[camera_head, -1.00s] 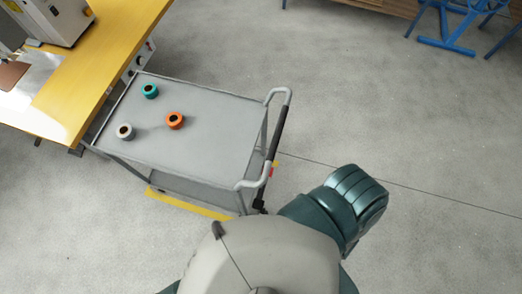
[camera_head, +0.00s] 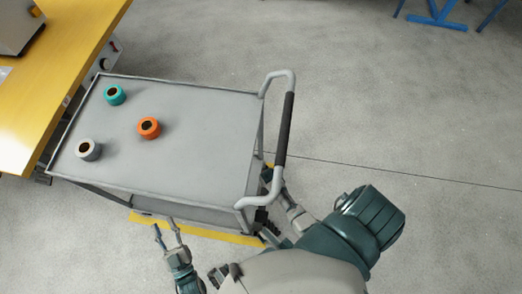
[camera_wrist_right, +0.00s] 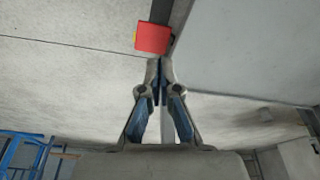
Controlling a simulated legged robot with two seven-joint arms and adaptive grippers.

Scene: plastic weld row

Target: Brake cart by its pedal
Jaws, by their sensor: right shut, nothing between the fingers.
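The grey cart (camera_head: 200,140) stands in the head view with its push handle (camera_head: 284,130) on the right. In the right wrist view a red pedal (camera_wrist_right: 153,38) with a yellow edge sits on a dark bar, just beyond the fingertips. My right gripper (camera_wrist_right: 157,72) is shut and empty there, close below the pedal; whether they touch I cannot tell. In the head view the right arm reaches down beside the handle, and I cannot make out the pedal. My left gripper (camera_head: 167,228) is open and empty by the cart's near side.
A teal roll (camera_head: 115,94), an orange roll (camera_head: 149,128) and a pale roll (camera_head: 88,149) stand on the cart top. A yellow table (camera_head: 50,75) adjoins the cart's left end. A yellow floor strip (camera_head: 215,235) runs near the cart.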

